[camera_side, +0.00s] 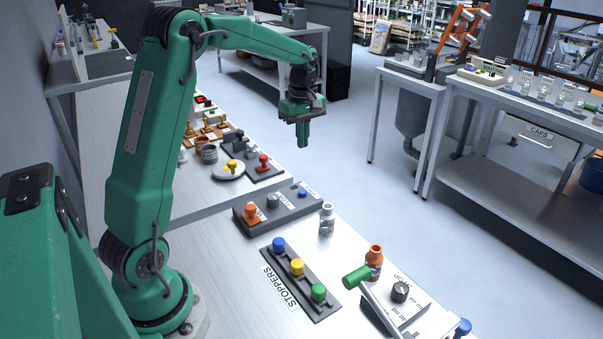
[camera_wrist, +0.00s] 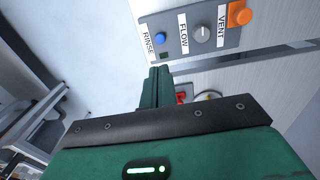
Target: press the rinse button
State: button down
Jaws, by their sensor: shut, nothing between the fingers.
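The rinse button is a round blue button on a grey control panel. In the wrist view the blue button (camera_wrist: 159,39) sits by the label RINSE, at the left end of the panel (camera_wrist: 183,46). In the side view the blue button (camera_side: 302,193) is at the panel's right end, and the panel (camera_side: 284,212) lies on the bench. My gripper (camera_side: 303,145) points down with its fingers together and empty, above and apart from the panel. In the wrist view the fingertips (camera_wrist: 159,71) show just below the blue button in the picture.
A clear bottle (camera_side: 327,220) stands beside the panel. A stopper rack (camera_side: 318,298) lies in front. A red-knobbed block (camera_side: 263,170) and other small items are behind.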

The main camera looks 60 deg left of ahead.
aim_at(302, 192)
notch_tip(302, 192, down, 14)
jog(key=shift+f, duration=0.1)
dwell(0.9)
jog(key=shift+s+f, duration=0.1)
jog(key=shift+f, duration=1)
jog(key=shift+r, duration=0.15)
notch_tip(302, 192, up, 15)
jog(key=shift+w+f, duration=0.2)
jog(key=shift+w, duration=0.05)
